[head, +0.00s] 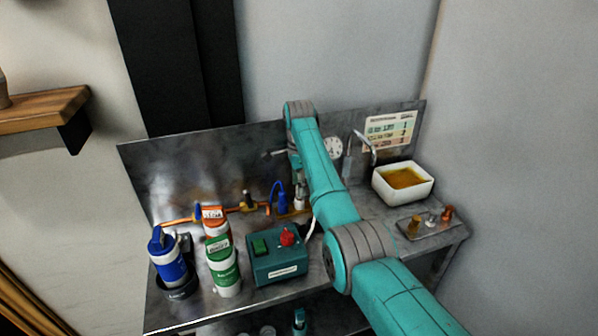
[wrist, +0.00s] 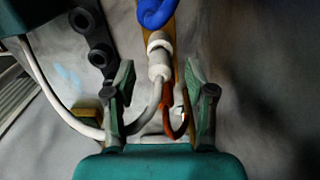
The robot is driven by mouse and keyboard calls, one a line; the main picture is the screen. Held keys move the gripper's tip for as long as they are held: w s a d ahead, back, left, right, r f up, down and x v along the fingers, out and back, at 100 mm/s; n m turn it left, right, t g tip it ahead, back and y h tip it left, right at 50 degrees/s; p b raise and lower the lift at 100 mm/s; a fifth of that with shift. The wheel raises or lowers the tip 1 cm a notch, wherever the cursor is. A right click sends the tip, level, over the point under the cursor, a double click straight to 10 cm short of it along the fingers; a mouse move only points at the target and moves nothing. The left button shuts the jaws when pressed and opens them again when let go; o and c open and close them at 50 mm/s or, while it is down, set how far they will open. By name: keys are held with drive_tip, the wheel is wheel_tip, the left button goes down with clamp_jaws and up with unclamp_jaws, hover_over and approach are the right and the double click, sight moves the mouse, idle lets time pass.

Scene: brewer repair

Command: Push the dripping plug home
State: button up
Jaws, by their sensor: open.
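A pale plug-like fitting (wrist: 158,62) with a ringed collar shows in the wrist view, with a grey cable running back from it. It lies ahead of and between the fingertips of my gripper (wrist: 160,92), which is open and holds nothing. A small white fitting also shows beside my arm in the head view (head: 299,196). An orange-brown lead (wrist: 170,120) bends just right of the grey cable. A blue coil (wrist: 155,12) is beyond the fitting. I see no drip clearly, and cannot tell how deep the plug sits.
A green box (head: 277,262) with a red knob, green bottle (head: 223,268) and blue bottle (head: 170,262) stand at the bench's front left. A white basin (head: 403,182) of amber liquid is at right, behind a small tray (head: 430,229) of fittings. Dark round parts (wrist: 92,40) lie left of the fitting.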

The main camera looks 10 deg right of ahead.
drive_tip(key=shift+f, duration=1.3)
clamp_jaws()
